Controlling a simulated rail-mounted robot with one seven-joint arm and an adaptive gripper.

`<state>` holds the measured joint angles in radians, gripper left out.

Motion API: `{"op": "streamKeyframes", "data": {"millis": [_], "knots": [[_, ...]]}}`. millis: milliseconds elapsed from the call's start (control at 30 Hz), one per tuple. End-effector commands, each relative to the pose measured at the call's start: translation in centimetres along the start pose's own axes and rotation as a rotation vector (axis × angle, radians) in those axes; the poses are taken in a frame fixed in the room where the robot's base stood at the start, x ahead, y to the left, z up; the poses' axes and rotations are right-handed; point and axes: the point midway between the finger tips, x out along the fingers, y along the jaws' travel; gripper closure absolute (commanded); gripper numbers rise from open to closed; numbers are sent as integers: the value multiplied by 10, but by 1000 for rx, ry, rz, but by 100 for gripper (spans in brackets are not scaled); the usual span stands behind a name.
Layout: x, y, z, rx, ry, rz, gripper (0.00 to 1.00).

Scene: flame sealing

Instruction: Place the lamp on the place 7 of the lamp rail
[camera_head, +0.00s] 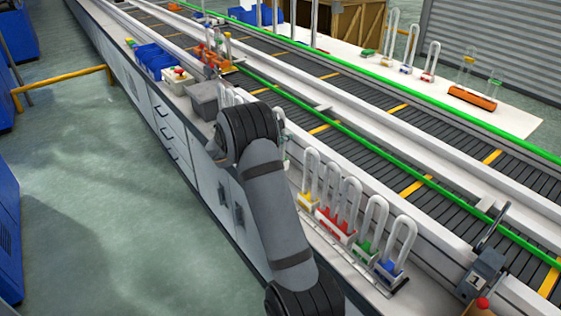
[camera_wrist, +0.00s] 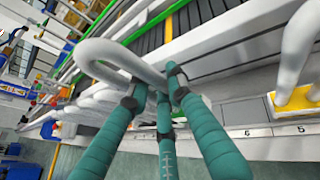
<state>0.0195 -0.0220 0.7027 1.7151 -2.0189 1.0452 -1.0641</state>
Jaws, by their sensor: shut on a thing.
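My gripper (camera_wrist: 158,84) has teal fingers and is shut on a white U-shaped lamp (camera_wrist: 105,48), seen in the wrist view. The lamp's bend points up and left; its base is hidden and its colour cannot be told. The lamp rail (camera_wrist: 240,114) runs below and behind the fingers, with the numbers 5 and 6 readable at the right. No 7 can be read. A yellow-based lamp (camera_wrist: 297,98) stands at the right beside the 5.
Lamps with yellow (camera_head: 308,200), red (camera_head: 337,222), green (camera_head: 366,247) and blue (camera_head: 388,269) bases stand in a row at the counter's front right. The conveyor (camera_head: 355,145) runs alongside. A grey box (camera_head: 203,100) sits left of my arm.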

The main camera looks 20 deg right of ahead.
Motion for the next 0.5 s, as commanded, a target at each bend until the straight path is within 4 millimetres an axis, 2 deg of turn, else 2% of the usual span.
{"op": "streamKeyframes", "data": {"millis": [33, 167, 400, 500], "knots": [[4, 0, -9, -2, 1, -1, 100], [8, 0, -19, 2, 0, -1, 100], [20, 0, -48, 1, 0, -2, 100], [22, 0, -53, 3, -2, 1, 100]]}}
